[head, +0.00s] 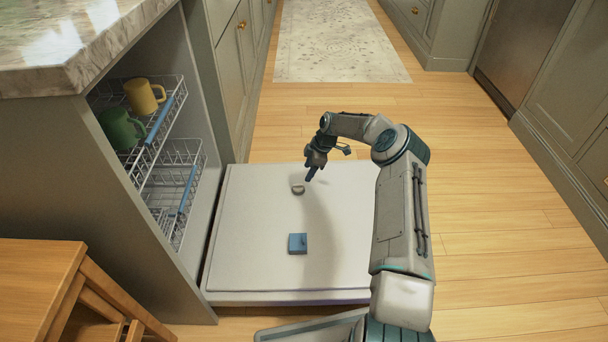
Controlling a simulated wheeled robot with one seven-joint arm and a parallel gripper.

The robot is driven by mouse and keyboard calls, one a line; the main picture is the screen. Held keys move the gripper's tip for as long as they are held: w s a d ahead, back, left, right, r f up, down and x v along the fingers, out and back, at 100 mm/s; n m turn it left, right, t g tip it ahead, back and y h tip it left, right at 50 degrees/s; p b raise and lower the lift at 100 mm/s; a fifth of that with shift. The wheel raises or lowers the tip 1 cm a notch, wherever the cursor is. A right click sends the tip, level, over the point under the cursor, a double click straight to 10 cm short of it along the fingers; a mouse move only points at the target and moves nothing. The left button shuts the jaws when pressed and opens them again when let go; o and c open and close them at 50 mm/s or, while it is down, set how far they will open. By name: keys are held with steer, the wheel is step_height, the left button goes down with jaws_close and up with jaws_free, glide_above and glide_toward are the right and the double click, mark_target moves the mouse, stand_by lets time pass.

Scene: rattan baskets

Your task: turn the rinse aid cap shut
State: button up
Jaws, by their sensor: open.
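The rinse aid cap appears to be the small, round grey piece (298,189) on the inner face of the open dishwasher door (245,215). It is too small to tell which way it is turned. My gripper (311,174) is just above and to the right of it in the picture, pointing down toward the door. The gripper is open, and nothing shows between its fingers. I see a small gap between the fingertips and the cap, but I cannot judge the height.
A blue square compartment (298,243) is lower on the door. Dishwasher racks (165,190) stand to the left, with a yellow mug (143,97) and a green mug (118,130) in the upper one. A wooden stool (85,290) is at the lower left. Floor is clear to the right.

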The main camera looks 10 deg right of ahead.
steer(key=p+v, duration=0.1)
steer(key=v, duration=0.5)
steer(key=shift+p, duration=0.3)
